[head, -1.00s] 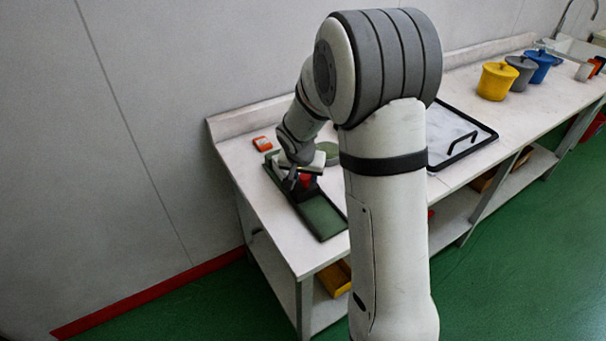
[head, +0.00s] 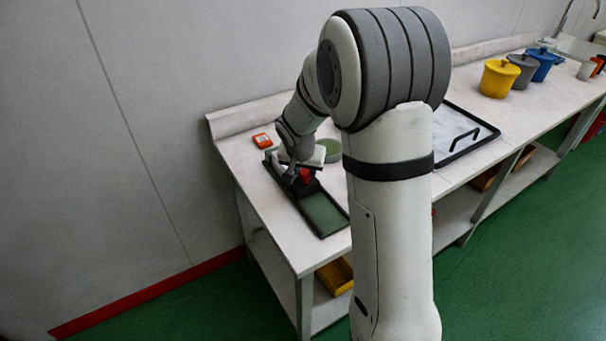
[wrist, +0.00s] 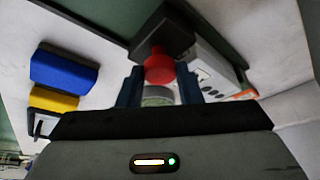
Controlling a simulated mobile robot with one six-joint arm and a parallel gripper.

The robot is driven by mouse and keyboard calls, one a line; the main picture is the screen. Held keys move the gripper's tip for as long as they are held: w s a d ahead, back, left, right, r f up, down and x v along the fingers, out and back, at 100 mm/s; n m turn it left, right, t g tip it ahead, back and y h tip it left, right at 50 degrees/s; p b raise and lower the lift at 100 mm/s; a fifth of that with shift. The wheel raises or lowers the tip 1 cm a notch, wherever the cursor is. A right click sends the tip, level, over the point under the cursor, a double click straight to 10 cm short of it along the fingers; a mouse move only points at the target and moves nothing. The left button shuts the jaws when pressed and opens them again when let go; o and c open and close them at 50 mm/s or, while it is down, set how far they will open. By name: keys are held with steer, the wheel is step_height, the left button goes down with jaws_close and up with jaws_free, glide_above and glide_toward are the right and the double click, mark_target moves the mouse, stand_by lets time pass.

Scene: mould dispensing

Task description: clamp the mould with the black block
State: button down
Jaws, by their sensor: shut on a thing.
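The black block (wrist: 165,32) carries a round red knob (wrist: 159,69). My gripper (wrist: 160,85) has one finger on each side of the knob and is shut on the block by it. In the head view my gripper (head: 296,176) is low over the far half of the green, black-rimmed tray (head: 325,214), with the red knob (head: 305,175) beside it. A white piece with a row of dark holes (wrist: 208,78), likely the mould, is right of the knob in the wrist view. Whether the block touches it I cannot tell.
A blue block (wrist: 64,73) and a yellow block (wrist: 53,100) lie left in the wrist view. An orange item (head: 262,140) and a round green dish (head: 328,150) are near the tray. A black-rimmed tray (head: 490,139) and lidded pots (head: 497,79) stand farther right.

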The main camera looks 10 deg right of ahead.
mark_target(302, 190)
steer(key=c, duration=1)
jaws_free()
steer(key=shift+w, duration=0.1)
steer(key=shift+c, duration=0.2)
steer(key=v, duration=0.8)
steer(key=s+r+n+y, duration=0.1)
steer(key=s+r+n, duration=0.1)
steer(key=s, duration=1)
steer(key=s+r+n+g+y, duration=0.1)
steer(key=s+n, duration=0.2)
steer(key=s, duration=1)
steer(key=shift+s+d+r, duration=0.3)
steer(key=shift+d+r, duration=0.1)
